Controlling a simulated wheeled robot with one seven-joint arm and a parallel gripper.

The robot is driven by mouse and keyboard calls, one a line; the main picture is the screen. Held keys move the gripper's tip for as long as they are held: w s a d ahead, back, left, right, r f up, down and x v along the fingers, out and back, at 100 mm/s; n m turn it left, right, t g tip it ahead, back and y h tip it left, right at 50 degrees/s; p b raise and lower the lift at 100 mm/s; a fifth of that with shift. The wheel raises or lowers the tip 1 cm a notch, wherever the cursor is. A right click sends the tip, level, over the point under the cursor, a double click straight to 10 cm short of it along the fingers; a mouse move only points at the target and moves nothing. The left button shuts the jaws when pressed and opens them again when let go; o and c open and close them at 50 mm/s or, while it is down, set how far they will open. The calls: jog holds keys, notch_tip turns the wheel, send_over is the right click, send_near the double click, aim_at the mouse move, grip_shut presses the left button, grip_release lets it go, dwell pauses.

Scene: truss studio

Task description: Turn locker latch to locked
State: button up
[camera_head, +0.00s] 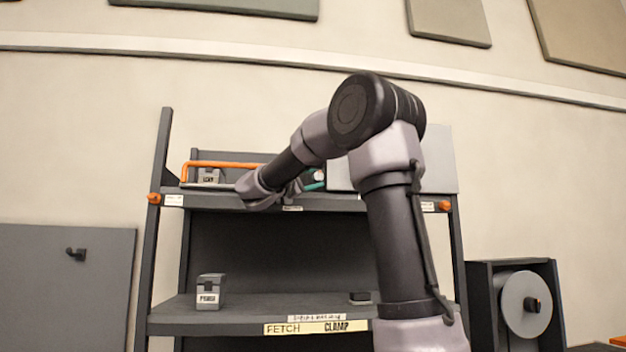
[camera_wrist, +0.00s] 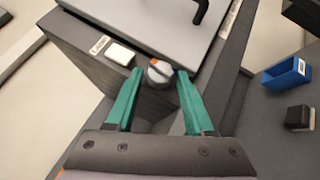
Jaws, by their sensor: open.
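The locker latch (camera_wrist: 160,74) is a small round pale knob with a dark bar across it and an orange mark at its upper left, in the wrist view. It sits on a dark grey face just below a light grey panel (camera_wrist: 150,20) with a black handle (camera_wrist: 201,11). My gripper (camera_wrist: 159,84) is open, with one teal finger on each side of the knob. Whether the fingers touch it I cannot tell. In the head view my gripper (camera_head: 314,182) is a small teal patch at the upper shelf, mostly hidden by my arm.
A white tile (camera_wrist: 120,54) and a label are left of the knob. A blue bin (camera_wrist: 288,74) and a dark block (camera_wrist: 300,117) lie at right. In the head view, an orange-framed tool (camera_head: 222,164) lies on the upper shelf, and a grey box (camera_head: 209,291) stands on the lower shelf.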

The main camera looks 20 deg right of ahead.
grip_shut()
jog(key=shift+r+m+g, duration=0.1)
jog(key=shift+m+g, duration=0.2)
jog(key=m+g+y, duration=0.1)
jog(key=r+m+g+y, duration=0.1)
jog(key=m+y, duration=0.3)
jog(key=y, duration=0.2)
jog(key=shift+r+m+g, duration=0.3)
jog(key=shift+r+m, duration=0.05)
jog(key=shift+m, duration=0.05)
jog(key=shift+y, duration=0.3)
dwell(0.3)
